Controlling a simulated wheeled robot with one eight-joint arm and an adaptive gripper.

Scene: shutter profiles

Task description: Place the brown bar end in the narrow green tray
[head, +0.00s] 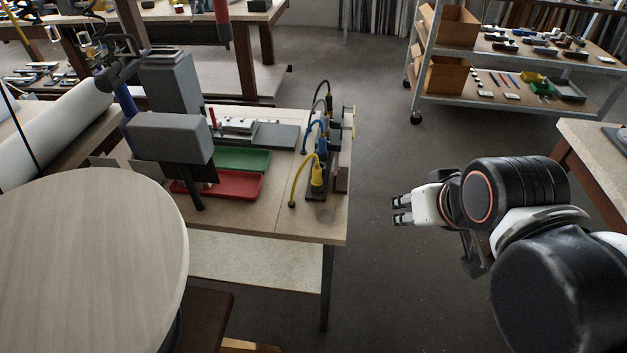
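The narrow green tray (243,160) lies on the wooden workbench, just behind a red tray (236,186). A grey box-shaped machine part hides its left end. A small brown block (341,179) sits at the bench's right edge, beside a black stand; it looks like the brown bar end, but it is too small to be sure. My gripper (398,210) is in the air over the floor, right of the bench and apart from the block. Its two fingers point left with a gap between them, and nothing shows in it.
Yellow and blue hoses on black stands (317,190) rise along the bench's right side. A grey machine (170,138) stands at the bench's left. A round pale table (90,255) is at the front left. A shelf cart (520,60) stands at the back right. Open floor lies between bench and arm.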

